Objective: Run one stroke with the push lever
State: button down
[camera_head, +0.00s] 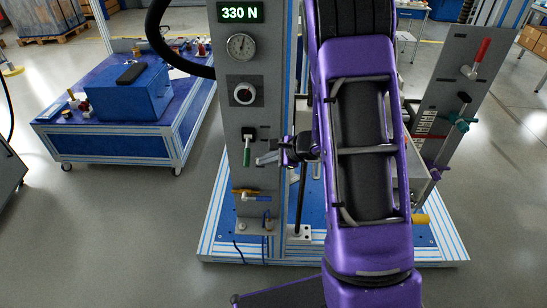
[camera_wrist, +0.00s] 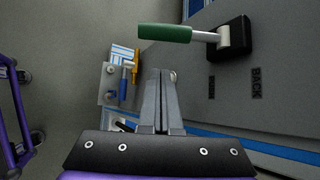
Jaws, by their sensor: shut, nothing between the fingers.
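A lever with a green handle (camera_head: 247,152) hangs on the grey panel at the left of the test stand. In the wrist view the green handle (camera_wrist: 165,33) lies sideways at the top, joined by a metal rod to a black mount. A "BACK" label (camera_wrist: 256,82) stands beside the mount; the other label is hard to read. My gripper (camera_head: 262,159) is just right of the handle in the head view. In the wrist view its fingers (camera_wrist: 160,74) are shut and empty, with a gap showing between them and the handle. No label names the push lever.
The panel also carries a 330 N display (camera_head: 240,12), a dial gauge (camera_head: 241,46), a knob (camera_head: 243,94) and a blue lever (camera_head: 256,198) below. A right panel has a red-handled lever (camera_head: 481,53). A blue cart (camera_head: 110,130) stands left. My arm hides the stand's middle.

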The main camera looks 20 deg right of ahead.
aim_at(247, 154)
jog(key=shift+w+a+r+p, duration=0.15)
jog(key=shift+a+r+p, duration=0.1)
jog(key=shift+a, duration=0.55)
jog(key=shift+w+a+r+p, duration=0.1)
jog(key=shift+a+r+p, duration=0.15)
jog(key=shift+a, duration=0.55)
